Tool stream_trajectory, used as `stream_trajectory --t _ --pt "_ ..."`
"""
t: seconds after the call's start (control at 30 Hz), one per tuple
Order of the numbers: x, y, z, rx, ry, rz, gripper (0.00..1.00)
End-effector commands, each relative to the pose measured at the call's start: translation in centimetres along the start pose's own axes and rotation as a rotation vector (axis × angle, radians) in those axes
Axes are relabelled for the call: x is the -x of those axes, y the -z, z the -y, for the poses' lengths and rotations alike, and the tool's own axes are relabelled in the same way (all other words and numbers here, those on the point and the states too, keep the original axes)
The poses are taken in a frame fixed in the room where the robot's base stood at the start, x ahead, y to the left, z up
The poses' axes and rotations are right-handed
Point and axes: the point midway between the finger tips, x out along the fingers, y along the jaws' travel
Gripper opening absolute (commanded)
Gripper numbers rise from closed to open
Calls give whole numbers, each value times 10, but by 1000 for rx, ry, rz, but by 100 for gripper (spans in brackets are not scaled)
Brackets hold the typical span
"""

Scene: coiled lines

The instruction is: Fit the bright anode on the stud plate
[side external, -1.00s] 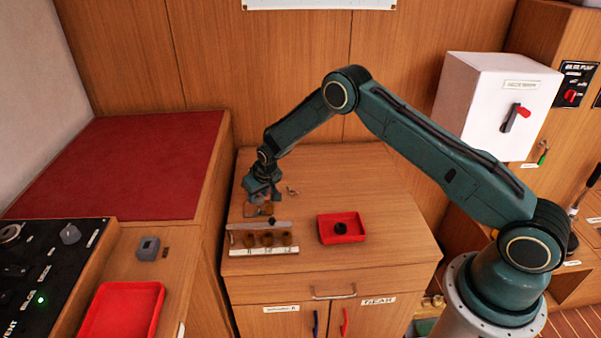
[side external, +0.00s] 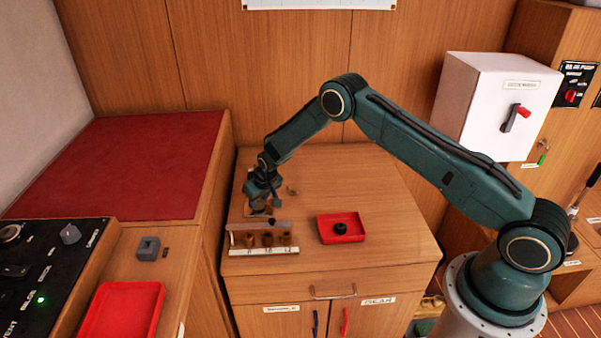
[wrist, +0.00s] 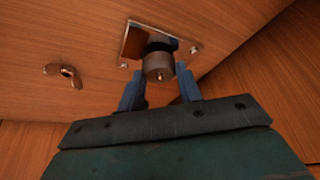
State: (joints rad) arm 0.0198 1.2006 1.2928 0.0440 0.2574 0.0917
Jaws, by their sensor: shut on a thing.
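A grey, cylindrical anode (wrist: 159,66) sits between my fingertips in the wrist view, with a small brass-coloured stud tip showing at its near end. Behind it is the copper-coloured stud plate (wrist: 132,44), with a dark band between the two. My gripper (wrist: 160,72) is shut on the anode's sides. In the side view my gripper (side external: 262,203) is low over the stud plate (side external: 251,212), at the cabinet top's left side; the anode is mostly hidden there. Whether the anode is fully seated against the plate cannot be told.
A wing nut (wrist: 63,75) lies beside the plate. In front stands a labelled rack (side external: 262,252) with several brown pieces. A red tray (side external: 341,239) holding a black ring (side external: 341,228) is to the right. The cabinet top behind the tray is clear.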

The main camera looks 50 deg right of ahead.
Motion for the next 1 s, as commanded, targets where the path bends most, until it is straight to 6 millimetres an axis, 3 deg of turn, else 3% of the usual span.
stream_trajectory --t 0.4,0.43,0.53,0.57,1.0 --pt "-8 -3 0 0 0 -1 9" --pt "-7 -3 0 0 0 -1 39" --pt "-7 -3 0 0 0 -1 58" --pt "-7 -3 0 0 0 -1 60" --pt "-1 0 0 0 -1 0 60"
